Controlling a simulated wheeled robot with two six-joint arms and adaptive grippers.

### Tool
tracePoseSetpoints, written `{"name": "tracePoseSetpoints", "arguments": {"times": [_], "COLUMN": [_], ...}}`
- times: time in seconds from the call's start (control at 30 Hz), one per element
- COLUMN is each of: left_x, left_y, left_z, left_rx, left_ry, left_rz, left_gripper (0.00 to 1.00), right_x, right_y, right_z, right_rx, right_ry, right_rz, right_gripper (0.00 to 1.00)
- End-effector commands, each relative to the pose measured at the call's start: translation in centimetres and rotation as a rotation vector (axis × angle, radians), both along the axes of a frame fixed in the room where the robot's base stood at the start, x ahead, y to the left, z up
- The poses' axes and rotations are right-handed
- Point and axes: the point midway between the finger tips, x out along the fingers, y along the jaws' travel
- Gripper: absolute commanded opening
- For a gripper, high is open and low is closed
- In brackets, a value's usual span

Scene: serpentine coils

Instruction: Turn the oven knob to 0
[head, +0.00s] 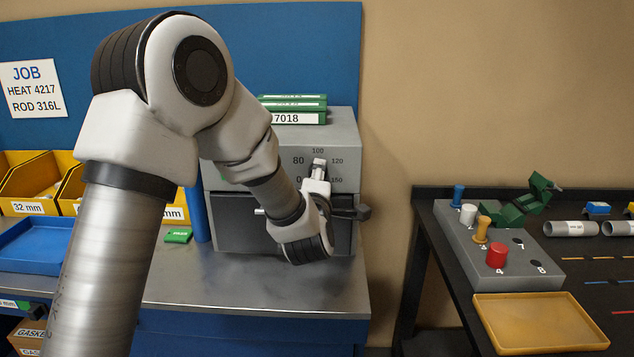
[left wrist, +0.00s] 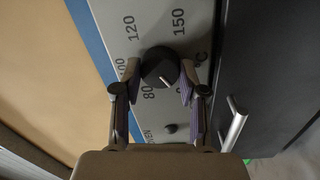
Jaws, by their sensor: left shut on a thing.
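The grey oven (head: 345,130) stands on the metal bench, its dial marked 0, 80, 100, 120 and 150. The round black oven knob (left wrist: 158,62) shows in the left wrist view with a white pointer mark on its lower side, roughly between 80 and 0; the exact reading is unclear. My left gripper (left wrist: 161,80) is shut on the knob, one finger on each side. In the head view the left gripper (head: 318,165) is in front of the dial and hides most of the knob. My right gripper is not in view.
The oven door handle (left wrist: 235,124) lies beside the fingers. Green boxes (head: 293,108) sit on the oven. Yellow bins (head: 30,180) and a blue tray (head: 35,245) are at the left. A dark side table with a peg block (head: 470,250) and yellow tray (head: 540,322) is at the right.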

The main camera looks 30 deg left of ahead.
Motion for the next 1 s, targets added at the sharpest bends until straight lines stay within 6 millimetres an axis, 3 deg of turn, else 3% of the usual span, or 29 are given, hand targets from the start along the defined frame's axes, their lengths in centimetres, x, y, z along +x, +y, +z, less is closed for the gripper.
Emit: {"name": "tracePoseSetpoints", "arguments": {"times": [0.27, 0.3, 0.37, 0.77, 1.0], "left_x": [0.0, 0.0, 0.0, -0.6, -5.3], "left_y": [0.0, 0.0, 0.0, -0.4, -3.1], "left_z": [0.1, 0.2, 0.1, 0.0, -0.3], "left_rx": [-0.001, 0.000, -0.001, 0.001, 0.006], "left_ry": [-0.004, -0.004, -0.003, 0.001, 0.002], "left_rz": [0.000, 0.000, 0.001, -0.001, -0.002], "left_gripper": [0.07, 0.49, 0.67, 0.67, 0.67], "right_x": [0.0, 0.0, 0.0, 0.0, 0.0], "right_y": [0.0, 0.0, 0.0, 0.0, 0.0], "right_z": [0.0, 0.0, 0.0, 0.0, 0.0], "right_rx": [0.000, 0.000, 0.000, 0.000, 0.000], "right_ry": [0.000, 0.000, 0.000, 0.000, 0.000], "right_rz": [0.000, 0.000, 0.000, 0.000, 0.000], "right_gripper": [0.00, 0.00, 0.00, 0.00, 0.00]}}
